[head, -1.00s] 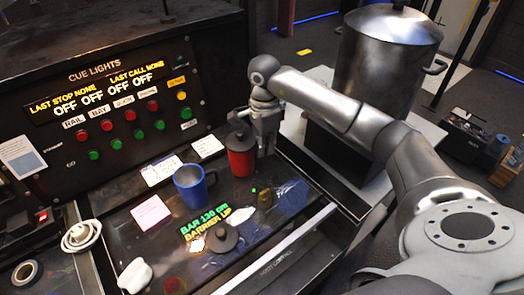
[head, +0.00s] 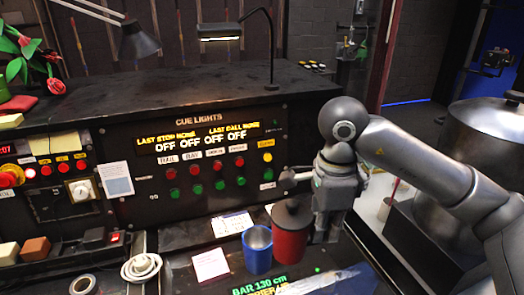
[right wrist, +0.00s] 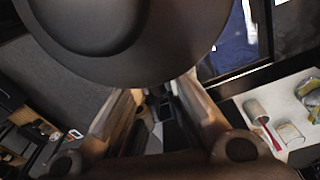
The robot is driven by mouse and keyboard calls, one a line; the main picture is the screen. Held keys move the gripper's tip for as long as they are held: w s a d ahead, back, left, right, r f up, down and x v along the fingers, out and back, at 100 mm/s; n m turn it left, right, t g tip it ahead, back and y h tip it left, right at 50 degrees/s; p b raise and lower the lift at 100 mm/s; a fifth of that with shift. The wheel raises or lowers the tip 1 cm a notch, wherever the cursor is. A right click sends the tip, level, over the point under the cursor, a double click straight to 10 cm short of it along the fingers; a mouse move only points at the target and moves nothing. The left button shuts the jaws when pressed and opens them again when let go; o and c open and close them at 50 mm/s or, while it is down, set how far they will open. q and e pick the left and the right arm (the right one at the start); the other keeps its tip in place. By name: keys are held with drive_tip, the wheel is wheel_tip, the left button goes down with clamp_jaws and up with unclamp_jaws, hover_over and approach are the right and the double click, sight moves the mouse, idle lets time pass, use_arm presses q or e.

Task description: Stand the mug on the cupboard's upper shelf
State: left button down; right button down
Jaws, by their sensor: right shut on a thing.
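A red lidded mug (head: 290,240) with a dark lid shows in the head view, in front of the console panel. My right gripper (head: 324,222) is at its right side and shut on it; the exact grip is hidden. In the right wrist view, a large dark round shape, apparently its lid (right wrist: 130,50), covers the top above my right gripper's fingers (right wrist: 160,95). A blue open mug (head: 257,252) stands on the console just left of the red one, which partly overlaps it. No cupboard or shelf can be made out. My left gripper is out of view.
The cue light panel (head: 150,205) rises behind the mugs. A desk lamp (head: 222,32) stands on top of it. A large metal pot (head: 485,135) is at the right. White cup-like things (head: 141,268) and a tape roll (head: 82,284) lie at the lower left.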

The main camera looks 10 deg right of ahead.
drive_tip(key=n, duration=0.1)
drive_tip(key=f+n, duration=0.1)
drive_tip(key=n, duration=0.1)
drive_tip(key=a+n, duration=0.1)
drive_tip(key=shift+s+f+n, duration=0.15)
drive_tip(key=shift+n, duration=0.25)
drive_tip(key=f+n, duration=0.1)
drive_tip(key=n, duration=0.4)
drive_tip(key=s+a+f+n, duration=0.1)
drive_tip(key=f+n, duration=0.1)
drive_tip(key=n, duration=0.3)
drive_tip(key=a+f+n, duration=0.1)
drive_tip(key=n, duration=0.4)
drive_tip(key=shift+s+a+f, duration=0.1)
drive_tip(key=shift+s+f, duration=0.15)
drive_tip(key=shift+s, duration=0.1)
